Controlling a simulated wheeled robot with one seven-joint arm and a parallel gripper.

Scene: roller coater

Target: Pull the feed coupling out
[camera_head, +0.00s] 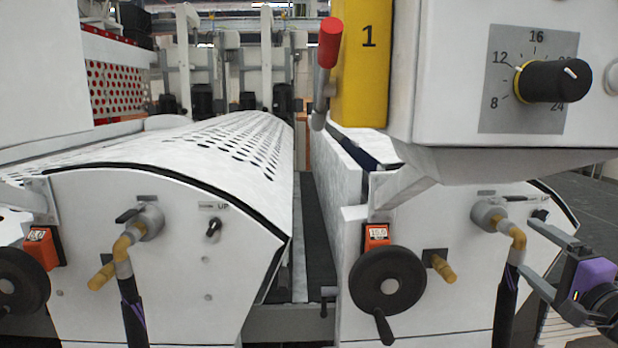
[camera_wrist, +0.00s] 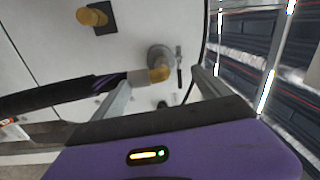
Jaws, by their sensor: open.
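A feed coupling, a brass elbow (camera_head: 518,240) with a black hose (camera_head: 506,300) hanging below it, sits in a round grey socket (camera_head: 487,214) on the right machine panel. In the wrist view the brass elbow (camera_wrist: 160,74) meets the grey socket (camera_wrist: 158,56), and the hose (camera_wrist: 60,93) runs left. My gripper (camera_head: 533,247) is open and empty just right of this coupling in the head view. In the wrist view my gripper's fingers (camera_wrist: 163,82) stand either side of the elbow, apparently not touching it. A similar coupling (camera_head: 124,244) is on the left panel.
A black lever (camera_wrist: 179,68) sits beside the socket. A brass stub (camera_head: 442,268) and a black handwheel (camera_head: 388,282) are left of the hose. A control box with a black dial (camera_head: 553,81) overhangs above. Open floor shows at the right.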

